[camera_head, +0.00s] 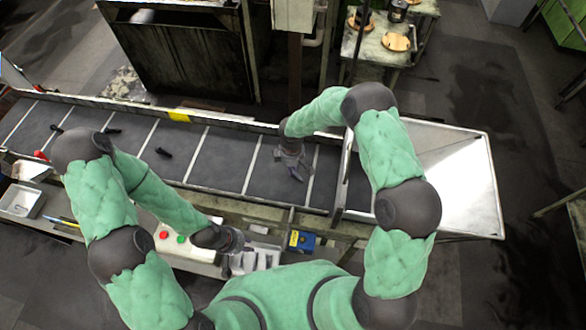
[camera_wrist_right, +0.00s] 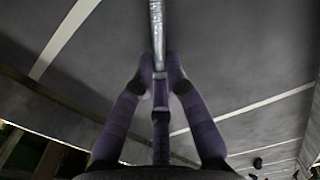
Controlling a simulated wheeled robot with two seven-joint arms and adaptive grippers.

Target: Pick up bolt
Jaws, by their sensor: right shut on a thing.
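My right gripper (camera_head: 292,166) is over the grey belt, toward its right part. In the right wrist view its purple fingers (camera_wrist_right: 160,75) close together on a shiny metal rod, which I take for a bolt (camera_wrist_right: 157,32). The rod runs from the fingertips to the top edge of that view. In the head view the held bolt cannot be made out. Dark bolts lie on the belt to the left: one (camera_head: 163,152), another (camera_head: 112,131) and a third (camera_head: 57,128). My left gripper (camera_head: 243,260) is near the control panel; its fingers are too unclear to judge.
The belt (camera_head: 225,160) has white cross lines and raised side rails. A metal chute (camera_head: 455,180) stands at its right end. A panel with red and green buttons (camera_head: 180,239) and a blue-yellow box (camera_head: 302,240) are on the near side. A dark machine (camera_head: 185,50) stands behind.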

